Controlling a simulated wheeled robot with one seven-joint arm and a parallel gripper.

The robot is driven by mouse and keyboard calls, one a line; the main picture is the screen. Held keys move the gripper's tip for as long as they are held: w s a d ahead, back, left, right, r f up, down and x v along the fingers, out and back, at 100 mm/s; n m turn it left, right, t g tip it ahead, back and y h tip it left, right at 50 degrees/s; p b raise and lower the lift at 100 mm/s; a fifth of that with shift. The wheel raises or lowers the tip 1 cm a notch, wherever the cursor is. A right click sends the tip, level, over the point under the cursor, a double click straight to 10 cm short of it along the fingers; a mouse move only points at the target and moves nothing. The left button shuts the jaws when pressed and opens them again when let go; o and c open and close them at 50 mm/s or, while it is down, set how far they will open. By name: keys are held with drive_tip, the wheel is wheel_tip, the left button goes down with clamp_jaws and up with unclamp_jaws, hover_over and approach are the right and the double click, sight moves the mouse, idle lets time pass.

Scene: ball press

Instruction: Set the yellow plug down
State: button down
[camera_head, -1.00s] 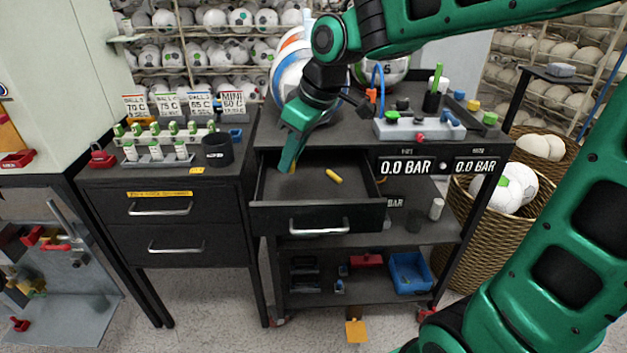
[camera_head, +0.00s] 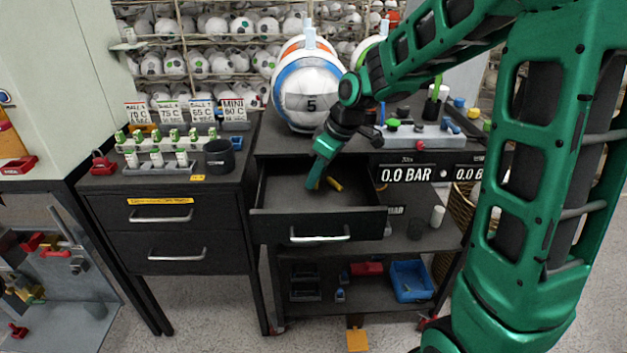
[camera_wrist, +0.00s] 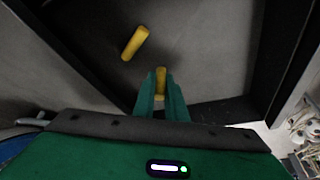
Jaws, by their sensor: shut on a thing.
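My gripper (camera_head: 312,187) is inside the open top drawer (camera_head: 270,226) of the middle cart, pointing down. In the wrist view my gripper (camera_wrist: 161,92) is shut on a yellow plug (camera_wrist: 161,76), which sticks out between the fingertips. The held plug is close over the drawer floor; I cannot tell if it touches it. A second yellow plug (camera_wrist: 134,43) lies loose on the drawer floor, apart from the fingers. It also shows in the head view (camera_head: 335,185), just right of my gripper. The held plug is mostly hidden by the fingers in the head view.
The drawer floor (camera_wrist: 205,60) is otherwise bare, with dark walls around it. Large balls (camera_head: 309,94) and a grey valve block (camera_head: 425,133) stand on the cart top above. A closed drawer cabinet (camera_head: 160,215) stands on the left. A blue bin (camera_head: 411,281) sits on the lower shelf.

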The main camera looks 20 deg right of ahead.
drive_tip(key=shift+f, duration=0.5)
drive_tip(key=shift+f, duration=0.1)
drive_tip(key=c, duration=1.8)
unclamp_jaws()
drive_tip(key=v, duration=1.2)
drive_tip(key=s+d+f+m+g+h, duration=0.1)
drive_tip(key=s+d+m, duration=0.3)
drive_tip(key=s, duration=0.6)
drive_tip(key=s+d+f+m+g+h, duration=0.1)
drive_tip(key=s+d+f+m, duration=0.3)
drive_tip(key=s, duration=0.5)
drive_tip(key=s+d+f+m+g, duration=0.1)
drive_tip(key=s+d+f+m, duration=0.2)
drive_tip(key=s, duration=0.7)
drive_tip(key=d+m, duration=0.2)
drive_tip(key=m, duration=0.1)
drive_tip(key=shift+s+f+m+h, duration=0.15)
drive_tip(key=shift+s+m+h, duration=0.2)
drive_tip(key=shift+m+h, duration=0.05)
